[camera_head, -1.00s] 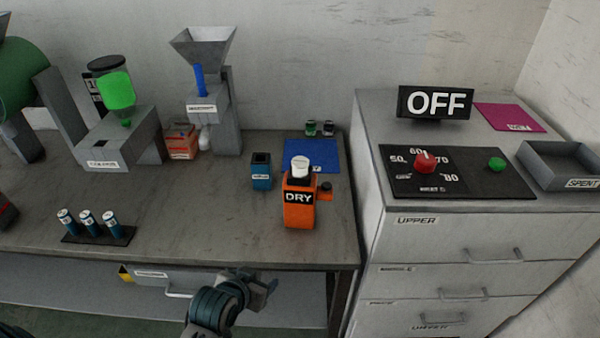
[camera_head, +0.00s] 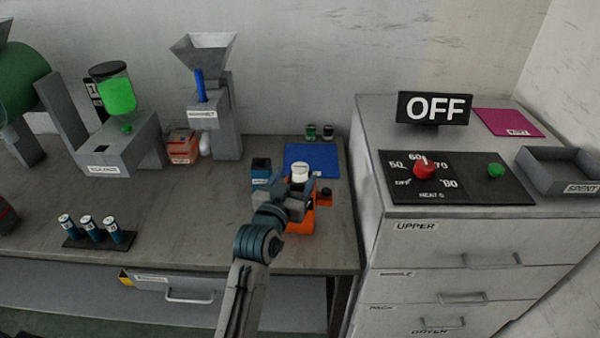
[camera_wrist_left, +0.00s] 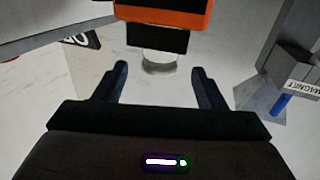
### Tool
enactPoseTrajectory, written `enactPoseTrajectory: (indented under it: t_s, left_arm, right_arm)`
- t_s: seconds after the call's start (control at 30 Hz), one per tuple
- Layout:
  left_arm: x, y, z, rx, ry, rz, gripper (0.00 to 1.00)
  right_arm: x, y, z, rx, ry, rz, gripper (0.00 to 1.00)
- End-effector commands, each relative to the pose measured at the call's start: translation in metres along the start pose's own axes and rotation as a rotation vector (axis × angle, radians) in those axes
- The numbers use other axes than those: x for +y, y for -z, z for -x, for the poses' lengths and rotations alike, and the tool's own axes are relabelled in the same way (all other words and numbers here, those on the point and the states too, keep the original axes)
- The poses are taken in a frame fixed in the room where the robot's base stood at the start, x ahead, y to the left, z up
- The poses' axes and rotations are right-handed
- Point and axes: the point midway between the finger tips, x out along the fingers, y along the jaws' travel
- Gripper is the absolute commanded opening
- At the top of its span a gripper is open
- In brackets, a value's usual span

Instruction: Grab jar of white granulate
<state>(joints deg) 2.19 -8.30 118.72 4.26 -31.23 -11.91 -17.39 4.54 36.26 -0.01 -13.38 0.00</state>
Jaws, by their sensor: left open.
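A small jar with white contents (camera_head: 300,171) sits on top of the orange dryer box (camera_head: 303,218), near the table's right end. My left gripper (camera_head: 298,192) is in front of the dryer and covers its DRY label in the head view. In the left wrist view, which looks upside down, the jar (camera_wrist_left: 160,62) shows past the fingertips, roughly between the two fingers (camera_wrist_left: 161,82). The gripper is open and nothing is held. The jar and the fingers appear apart. My right gripper is not in view.
A dark blue box (camera_head: 261,172) stands just left of the dryer and a blue mat (camera_head: 318,157) lies behind it. The grey drawer cabinet (camera_head: 480,240) is to the right. The table's middle is clear.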

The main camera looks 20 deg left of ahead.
Motion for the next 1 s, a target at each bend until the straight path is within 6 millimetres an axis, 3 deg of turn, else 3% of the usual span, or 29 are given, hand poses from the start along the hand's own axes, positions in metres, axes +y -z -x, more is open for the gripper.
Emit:
enactPoseTrajectory:
  t_s: [0.5,0.77,1.0]
  left_arm:
    - [0.0,0.003,-0.056,-0.002,0.0,-0.001,0.64]
    - [0.0,0.002,-0.058,-0.001,0.001,0.0,0.64]
    - [0.0,0.002,-0.058,-0.002,0.0,0.0,0.19]
  right_arm:
    - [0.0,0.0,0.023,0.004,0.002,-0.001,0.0]
    - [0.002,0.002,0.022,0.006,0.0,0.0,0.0]
    - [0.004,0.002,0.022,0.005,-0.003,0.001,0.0]
